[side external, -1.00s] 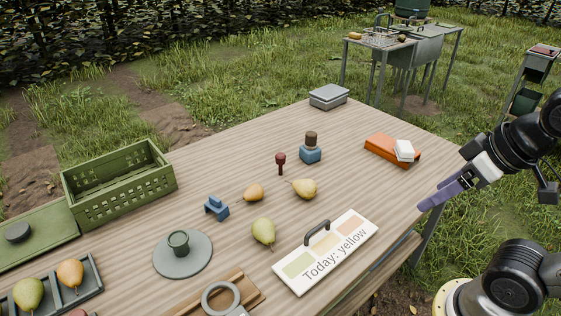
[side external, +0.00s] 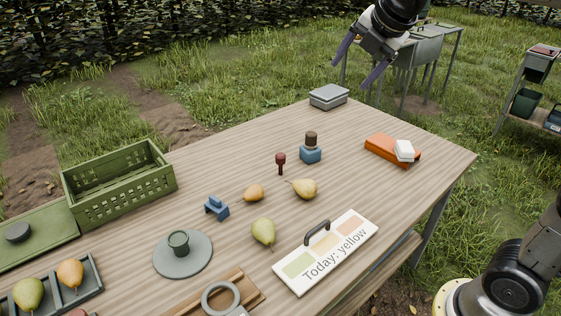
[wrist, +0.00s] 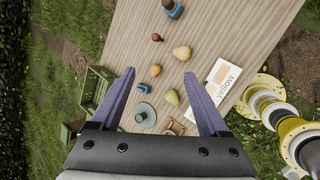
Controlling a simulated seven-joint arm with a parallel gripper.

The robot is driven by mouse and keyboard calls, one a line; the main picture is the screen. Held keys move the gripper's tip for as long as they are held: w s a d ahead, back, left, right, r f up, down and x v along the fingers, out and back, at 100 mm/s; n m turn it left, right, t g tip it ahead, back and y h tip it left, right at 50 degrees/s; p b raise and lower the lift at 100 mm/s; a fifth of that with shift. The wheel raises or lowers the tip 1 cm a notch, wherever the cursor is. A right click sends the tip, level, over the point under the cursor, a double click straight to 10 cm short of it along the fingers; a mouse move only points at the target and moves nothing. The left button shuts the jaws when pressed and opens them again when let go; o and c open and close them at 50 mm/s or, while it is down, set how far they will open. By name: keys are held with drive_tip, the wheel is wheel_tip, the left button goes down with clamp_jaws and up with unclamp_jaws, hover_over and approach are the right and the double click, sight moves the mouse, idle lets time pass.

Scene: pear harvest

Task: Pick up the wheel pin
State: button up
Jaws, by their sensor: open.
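A small dark red pin with a round head and a thin stem, which I take for the wheel pin (side external: 280,160), stands upright near the middle of the table (side external: 380,205). In the wrist view the pin (wrist: 157,37) shows beyond my fingertips, slightly left of the midline between them. My gripper (side external: 353,73) is open and empty, high above the table's far edge. Its two purple fingers (wrist: 160,73) are spread wide in the wrist view, apart from every object.
A blue holder with a brown top (side external: 310,152) stands right of the pin. An orange pear (side external: 254,193) and a yellow pear (side external: 305,189) lie nearby.

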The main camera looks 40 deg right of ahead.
drive_tip(key=w+f+n, duration=0.4)
drive_tip(key=w, duration=0.8)
drive_tip(key=n+g, duration=0.3)
drive_tip(key=g, duration=0.1)
hover_over(281, 154)
drive_tip(key=s+a, duration=0.1)
drive_tip(key=s, duration=0.1)
wheel_tip(281, 154, down, 27)
drive_tip(key=shift+h, duration=0.4)
drive_tip(key=x, duration=0.5)
drive_tip(key=shift+w+a, duration=0.1)
drive_tip(key=shift+a, duration=0.3)
drive_tip(key=shift+w+d+f+t, duration=0.2)
drive_tip(key=shift+w+f+t, duration=0.1)
drive_tip(key=shift+f, duration=0.35)
clamp_jaws()
